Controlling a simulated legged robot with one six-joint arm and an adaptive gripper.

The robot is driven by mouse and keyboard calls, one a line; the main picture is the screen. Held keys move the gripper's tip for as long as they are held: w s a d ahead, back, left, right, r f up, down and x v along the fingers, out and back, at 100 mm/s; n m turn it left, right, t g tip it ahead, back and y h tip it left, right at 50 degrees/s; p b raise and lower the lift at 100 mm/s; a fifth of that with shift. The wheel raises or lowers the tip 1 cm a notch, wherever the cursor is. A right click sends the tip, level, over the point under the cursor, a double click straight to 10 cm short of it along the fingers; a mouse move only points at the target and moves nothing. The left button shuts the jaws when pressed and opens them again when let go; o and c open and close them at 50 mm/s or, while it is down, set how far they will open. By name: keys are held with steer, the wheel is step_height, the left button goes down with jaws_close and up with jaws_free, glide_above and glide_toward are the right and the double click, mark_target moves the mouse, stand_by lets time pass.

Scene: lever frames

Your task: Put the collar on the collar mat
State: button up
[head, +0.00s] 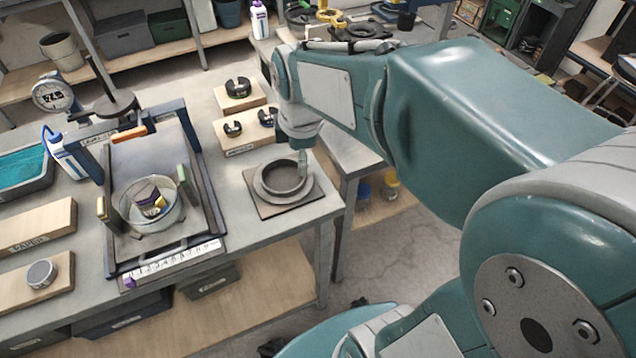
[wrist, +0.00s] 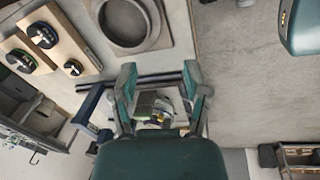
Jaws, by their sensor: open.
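A dark grey round ring, which looks like the collar (head: 283,178), lies flat on a square brown-grey mat (head: 263,209) at the right front corner of the bench. In the wrist view the collar (wrist: 151,38) and mat (wrist: 163,37) show at the top, beyond my fingertips. My gripper (wrist: 160,72) is open, its two fingers apart with no collar between them. In the head view the end of my arm (head: 303,160) hangs by the right rim of the collar; whether it touches cannot be told. Most of the gripper is hidden there.
A lever frame (head: 150,150) with a glass bowl (head: 135,217) holding small coloured pieces stands left of the mat. Wooden blocks (head: 240,97) with black C-shaped pieces lie behind the mat. The bench edge is close on the right.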

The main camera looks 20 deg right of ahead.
steer(key=s+a+r+m+t, duration=0.1)
steer(key=s+r+m+t, duration=0.2)
steer(key=s+m, duration=0.8)
steer(key=m, duration=0.4)
steer(key=shift+s+a+r+t, duration=0.15)
steer(key=shift+s+r+t, duration=0.15)
steer(key=shift+r, duration=0.1)
